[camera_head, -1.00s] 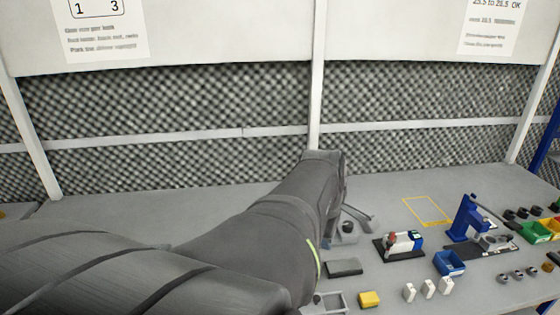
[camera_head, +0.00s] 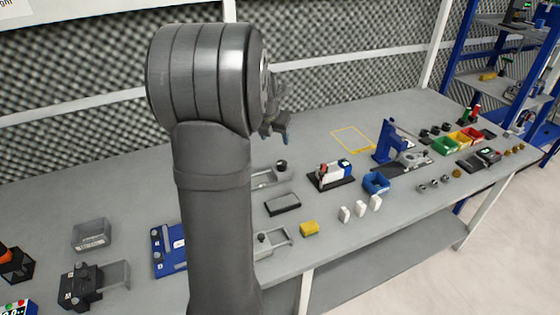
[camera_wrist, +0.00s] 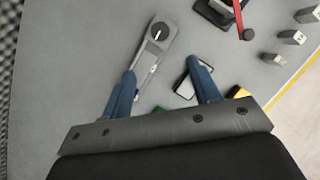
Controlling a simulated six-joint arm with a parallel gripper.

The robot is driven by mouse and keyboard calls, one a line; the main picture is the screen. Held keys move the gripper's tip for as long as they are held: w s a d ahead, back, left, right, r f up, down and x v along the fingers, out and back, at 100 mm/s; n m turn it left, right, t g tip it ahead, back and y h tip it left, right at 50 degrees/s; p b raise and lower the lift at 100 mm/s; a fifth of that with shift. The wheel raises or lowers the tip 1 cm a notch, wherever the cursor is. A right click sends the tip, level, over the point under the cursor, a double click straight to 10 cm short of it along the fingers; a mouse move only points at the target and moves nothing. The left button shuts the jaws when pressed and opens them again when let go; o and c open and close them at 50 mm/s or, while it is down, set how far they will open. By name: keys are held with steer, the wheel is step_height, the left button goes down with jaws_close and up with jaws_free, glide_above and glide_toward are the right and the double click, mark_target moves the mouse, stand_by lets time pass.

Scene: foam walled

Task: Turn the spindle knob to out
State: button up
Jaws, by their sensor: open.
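A round black knob (camera_head: 281,165) stands on a grey fixture (camera_head: 264,178) on the bench, just below and right of my gripper in the head view. In the wrist view the black knob (camera_wrist: 160,33) has a white pointer line, and its grey fixture (camera_wrist: 150,62) runs down toward the left finger. I cannot read any label for "out". My gripper (camera_wrist: 163,78) is open and empty, its two blue fingers apart, with the knob beyond the fingertips. In the head view my gripper (camera_head: 274,132) is above the bench, partly hidden by my wrist.
A dark tray (camera_head: 283,203), a yellow block (camera_head: 309,229) and several white blocks (camera_head: 360,209) lie in front. A device with a red part (camera_head: 331,175) stands right of the knob. A blue press (camera_head: 386,143) and coloured bins (camera_head: 458,139) are farther right. A foam wall is behind.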

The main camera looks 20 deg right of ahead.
mark_target(282, 163)
steer(key=x, duration=1.6)
steer(key=shift+r, duration=0.1)
steer(key=shift+c, duration=0.3)
steer(key=c, duration=0.9)
